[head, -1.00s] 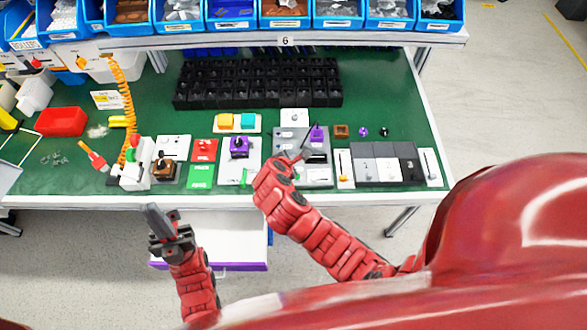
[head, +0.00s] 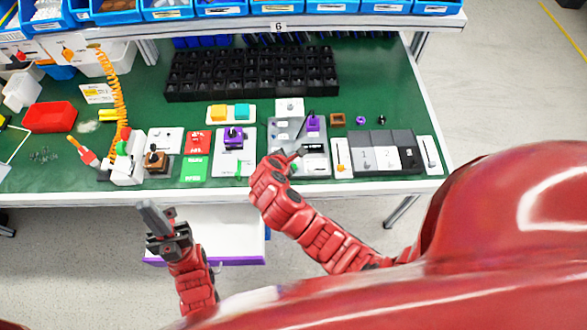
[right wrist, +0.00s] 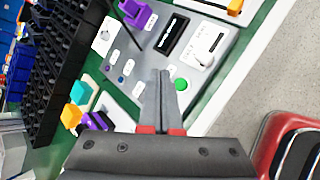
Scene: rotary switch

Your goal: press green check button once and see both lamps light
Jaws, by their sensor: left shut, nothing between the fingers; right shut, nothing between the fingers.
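The grey test panel (head: 285,130) lies on the green bench and fills the middle of the right wrist view (right wrist: 140,80). It carries a purple rotary switch (head: 313,122), a black display (right wrist: 172,34) and a round green button (right wrist: 181,84). Small dark-blue dots (right wrist: 121,79) on the panel may be lamps; I cannot tell whether they are lit. My right gripper (right wrist: 161,74) is shut and empty over the panel, its tips beside the green button, apart from it in the picture. It also shows in the head view (head: 303,135). My left gripper (head: 150,210) is shut and empty in front of the bench.
Black bins (head: 250,75) stand behind the panels. A white panel with a purple clamp (head: 235,138) and a red card (head: 197,142) lie to the left; slider panels (head: 381,155) lie to the right. A red tray (head: 50,117) is at far left. An open drawer (head: 225,235) is below the bench front.

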